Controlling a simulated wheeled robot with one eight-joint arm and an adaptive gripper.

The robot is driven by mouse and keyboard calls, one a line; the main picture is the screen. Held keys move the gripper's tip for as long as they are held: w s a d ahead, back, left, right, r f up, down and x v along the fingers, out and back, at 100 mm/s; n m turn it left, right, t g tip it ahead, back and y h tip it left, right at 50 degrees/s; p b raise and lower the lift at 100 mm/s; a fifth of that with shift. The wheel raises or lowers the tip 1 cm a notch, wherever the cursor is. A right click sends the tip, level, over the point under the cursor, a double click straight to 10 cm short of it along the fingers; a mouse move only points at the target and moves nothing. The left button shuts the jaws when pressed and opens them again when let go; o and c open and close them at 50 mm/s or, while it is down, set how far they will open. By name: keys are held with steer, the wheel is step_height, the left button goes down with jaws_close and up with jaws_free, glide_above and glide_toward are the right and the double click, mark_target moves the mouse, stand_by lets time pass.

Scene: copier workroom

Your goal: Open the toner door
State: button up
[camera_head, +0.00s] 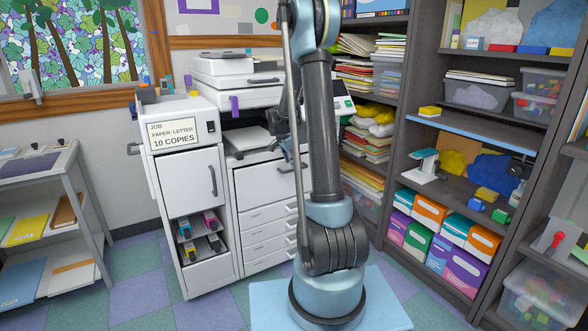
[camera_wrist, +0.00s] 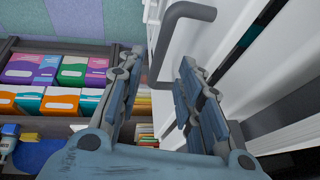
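The white copier has a left door (camera_head: 188,178) with a dark vertical handle (camera_head: 213,181), shut, and a wide front door (camera_head: 262,184), also shut. No label shows which is the toner door. My gripper (camera_head: 284,150) is in front of the copier near the top of the wide door, partly hidden by my arm. In the wrist view my gripper (camera_wrist: 161,60) is open, its fingers apart and empty. A grey bent handle (camera_wrist: 182,18) on a white panel lies just beyond the fingertips, not between them. Whether a finger touches it cannot be told.
Toner cartridges (camera_head: 200,224) sit in an open bay under the left door. Drawers (camera_head: 268,215) lie below the wide door. Shelves (camera_head: 437,197) with boxes and paper stand close on the right. A grey cart (camera_head: 75,160) stands at left. Floor before the copier's left part is clear.

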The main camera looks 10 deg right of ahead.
steer(key=shift+x, duration=2.25)
steer(key=shift+s, duration=0.1)
jaws_close()
